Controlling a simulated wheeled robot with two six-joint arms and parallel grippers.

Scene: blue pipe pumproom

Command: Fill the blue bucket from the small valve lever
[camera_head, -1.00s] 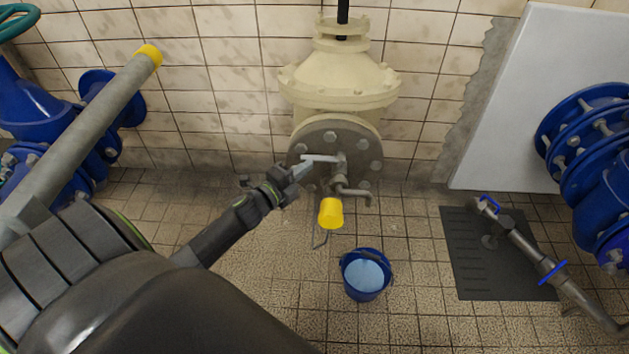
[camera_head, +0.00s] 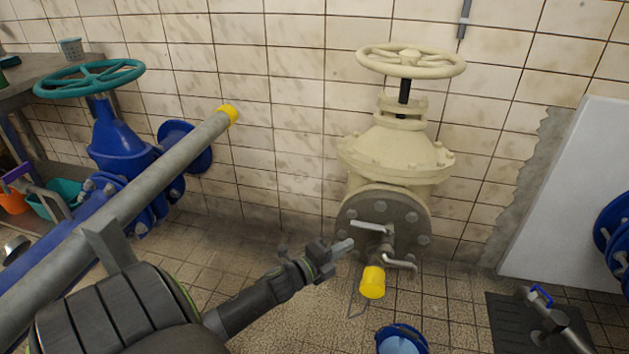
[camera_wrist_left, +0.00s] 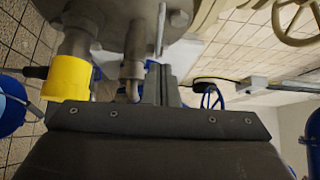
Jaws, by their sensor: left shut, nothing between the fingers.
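The small valve lever (camera_head: 368,229) is a pale metal bar on the grey flange (camera_head: 414,216) of the cream valve. A small curved spout (camera_head: 400,262) sticks out below it. The blue bucket (camera_head: 402,334) stands on the floor below, cut off by the bottom edge, with light blue contents showing. It also shows at the left edge of the left wrist view (camera_wrist_left: 10,105). My left gripper (camera_head: 343,247) is shut and empty, just left of and below the lever, apparently apart from it. In the left wrist view the lever (camera_wrist_left: 161,30) stands near the top centre. My right gripper is not in view.
A yellow-capped pipe end (camera_head: 373,282) hangs beside the spout. A long grey pipe (camera_head: 140,192) with a yellow cap and a blue valve with teal handwheel (camera_head: 90,78) are at left. A dark floor mat (camera_head: 505,322) with a metal pipe is at right.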

